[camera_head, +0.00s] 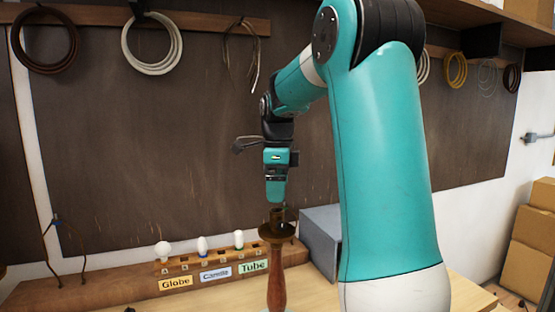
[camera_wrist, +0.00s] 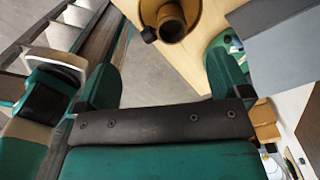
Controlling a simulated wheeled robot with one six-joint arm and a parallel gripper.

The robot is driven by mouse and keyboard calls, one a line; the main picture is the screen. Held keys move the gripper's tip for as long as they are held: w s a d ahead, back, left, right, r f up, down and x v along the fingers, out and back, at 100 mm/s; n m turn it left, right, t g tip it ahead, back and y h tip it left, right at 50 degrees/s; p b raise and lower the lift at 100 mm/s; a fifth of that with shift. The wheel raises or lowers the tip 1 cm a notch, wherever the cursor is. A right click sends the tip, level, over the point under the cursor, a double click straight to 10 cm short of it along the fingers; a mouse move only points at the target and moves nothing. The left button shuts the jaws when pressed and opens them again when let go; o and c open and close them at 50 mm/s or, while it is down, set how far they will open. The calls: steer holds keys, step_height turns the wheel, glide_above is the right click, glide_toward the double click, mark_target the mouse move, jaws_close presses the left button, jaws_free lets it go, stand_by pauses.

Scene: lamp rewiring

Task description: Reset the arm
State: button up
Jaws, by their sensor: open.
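My teal arm (camera_head: 385,170) rises at the right of centre in the head view and bends over to the left. My gripper (camera_head: 276,203) points down just above the lamp, at the socket end. In the wrist view my gripper (camera_wrist: 163,78) is open, with its two teal fingers spread apart and nothing between their tips. The lamp (camera_head: 277,285) has a turned wooden stem and a dark brass cup with a socket on top. In the wrist view the lamp's round socket (camera_wrist: 172,24) shows beyond the fingertips. I cannot tell the exact gap between gripper and socket.
A wooden bulb rack (camera_head: 215,267) labelled Globe, Candle and Tube holds bulbs left of the lamp. A grey box (camera_head: 321,240) stands close behind the lamp at right. Wire coils (camera_head: 152,45) hang on the back board. Cardboard boxes (camera_head: 530,245) are stacked far right.

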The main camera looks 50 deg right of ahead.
step_height(320, 180, up, 9)
steer(key=shift+f+b, duration=0.2)
steer(key=shift+b, duration=0.1)
